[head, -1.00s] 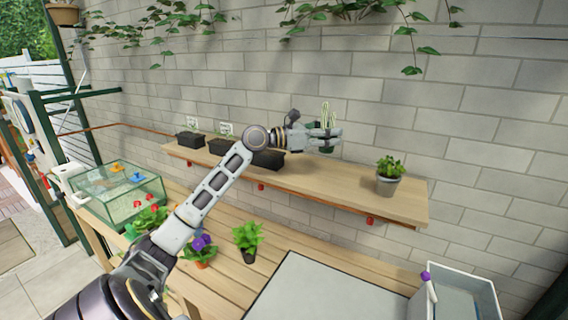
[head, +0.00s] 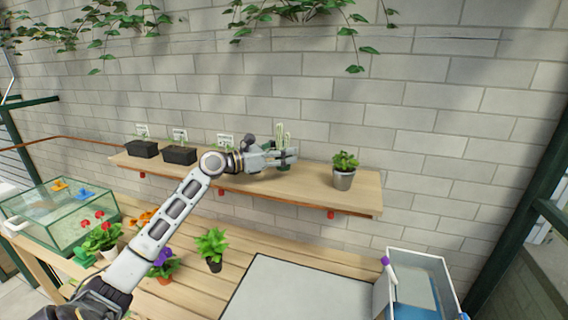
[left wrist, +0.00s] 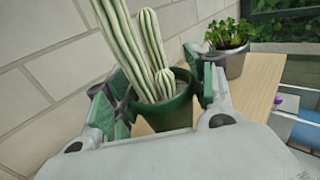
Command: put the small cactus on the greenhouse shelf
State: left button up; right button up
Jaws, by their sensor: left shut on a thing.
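The small cactus (left wrist: 148,50) has several pale ribbed columns in a dark green pot (left wrist: 166,117). In the head view the cactus (head: 281,134) is upright over the wooden shelf (head: 330,196) on the brick wall. My left gripper (head: 285,158) is shut on the pot; in the left wrist view its fingers (left wrist: 165,100) sit on both sides of the pot. The pot's base is close to the shelf top; I cannot tell whether it touches. My right gripper is not in view.
A leafy plant in a metal pot (head: 344,178) stands on the shelf to the right; dark planters (head: 180,155) stand to the left. Below are a workbench with a grey mat (head: 290,288), flowerpots, a glass box (head: 60,216) and a bin (head: 425,280).

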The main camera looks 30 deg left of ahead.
pick_arm(q)
jog(key=shift+f, duration=1.8)
jog(key=shift+f, duration=0.1)
jog(key=o, duration=1.1)
jog(key=shift+o, duration=0.2)
jog(key=shift+s, duration=0.1)
jog(key=shift+b+v, duration=0.6)
jog(key=shift+v, duration=1.85)
jog(key=b+v, duration=0.1)
jog(key=v, duration=0.6)
